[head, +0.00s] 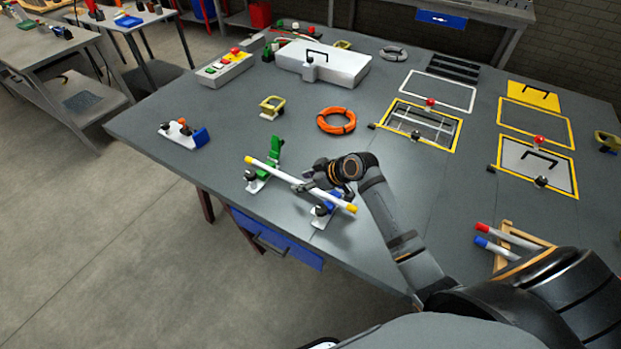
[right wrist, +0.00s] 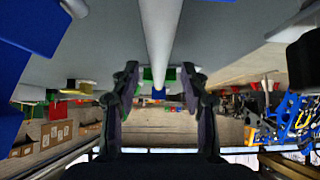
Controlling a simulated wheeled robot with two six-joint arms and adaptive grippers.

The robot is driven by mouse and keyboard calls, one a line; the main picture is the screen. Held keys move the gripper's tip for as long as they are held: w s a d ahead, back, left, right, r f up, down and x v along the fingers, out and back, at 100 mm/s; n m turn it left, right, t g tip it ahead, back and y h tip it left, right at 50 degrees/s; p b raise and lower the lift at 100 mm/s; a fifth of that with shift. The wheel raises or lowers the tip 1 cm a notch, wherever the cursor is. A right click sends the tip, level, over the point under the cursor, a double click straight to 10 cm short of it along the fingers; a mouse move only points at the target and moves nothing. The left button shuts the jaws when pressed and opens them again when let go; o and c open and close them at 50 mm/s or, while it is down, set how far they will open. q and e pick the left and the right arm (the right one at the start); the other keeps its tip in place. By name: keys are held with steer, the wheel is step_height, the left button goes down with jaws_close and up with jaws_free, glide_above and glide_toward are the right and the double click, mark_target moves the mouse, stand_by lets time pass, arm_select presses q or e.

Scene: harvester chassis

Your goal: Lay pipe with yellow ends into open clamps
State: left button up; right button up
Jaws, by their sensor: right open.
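The white pipe with yellow ends (head: 290,179) lies across two toggle clamps near the table's front edge. The clamp with the green lever (head: 275,155) is at its left end, with the lever standing up. The clamp with the blue lever (head: 318,223) is near its right end, partly hidden by the pipe and my gripper. My right gripper (head: 328,180) is open at the pipe, right of its middle. In the right wrist view, the pipe (right wrist: 160,35) lines up with the gap between the open fingers (right wrist: 163,95). My left gripper is not in view.
Another clamp with a blue lever (head: 190,135) stands at the left. An orange ring (head: 336,121) lies behind the pipe. A wooden rack (head: 505,240) with red- and blue-ended pipes is at the right. Yellow-framed panels fill the back right. Free tabletop lies around the clamps.

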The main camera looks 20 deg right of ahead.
steer(key=v, duration=1)
steer(key=shift+s+d, duration=0.15)
steer(key=shift+d, duration=0.05)
steer(key=shift+s+r, duration=0.3)
steer(key=shift+r, duration=0.25)
steer(key=shift+d, duration=0.1)
